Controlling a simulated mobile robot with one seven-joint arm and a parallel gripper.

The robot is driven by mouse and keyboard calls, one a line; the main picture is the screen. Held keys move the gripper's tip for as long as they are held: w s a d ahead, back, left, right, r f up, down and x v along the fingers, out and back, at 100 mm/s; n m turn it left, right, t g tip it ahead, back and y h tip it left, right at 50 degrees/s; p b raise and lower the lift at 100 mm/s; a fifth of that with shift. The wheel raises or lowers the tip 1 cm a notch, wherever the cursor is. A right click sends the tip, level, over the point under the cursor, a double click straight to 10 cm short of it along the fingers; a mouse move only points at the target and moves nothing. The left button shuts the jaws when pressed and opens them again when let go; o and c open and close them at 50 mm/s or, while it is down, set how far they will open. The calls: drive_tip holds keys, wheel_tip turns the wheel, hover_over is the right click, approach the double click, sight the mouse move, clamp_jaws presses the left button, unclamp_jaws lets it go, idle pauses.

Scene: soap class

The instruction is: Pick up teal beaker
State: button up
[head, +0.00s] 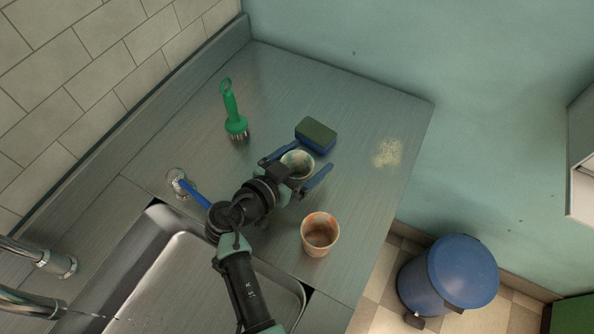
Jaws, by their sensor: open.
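A small beaker (298,161) with a pale rim and a stained, greyish-teal inside stands on the metal counter. My gripper (311,157) is open, with one blue finger on the left of this beaker and the other on the right. Gaps show between the rim and the fingers, and I cannot tell whether either touches it lower down. The wrist hides the near part of the beaker. An orange-brown stained cup (320,233) stands apart, nearer the counter's right edge.
A blue and dark green sponge (316,134) lies just beyond the beaker. A green brush (232,108) is farther left. A blue-handled item (193,192) is left of my wrist. A sink (165,275) is at lower left. Counter beyond the sponge is clear, except a crumbly stain (387,153).

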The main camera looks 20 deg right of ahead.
drive_tip(key=shift+c, duration=0.2)
drive_tip(key=c, duration=1.1)
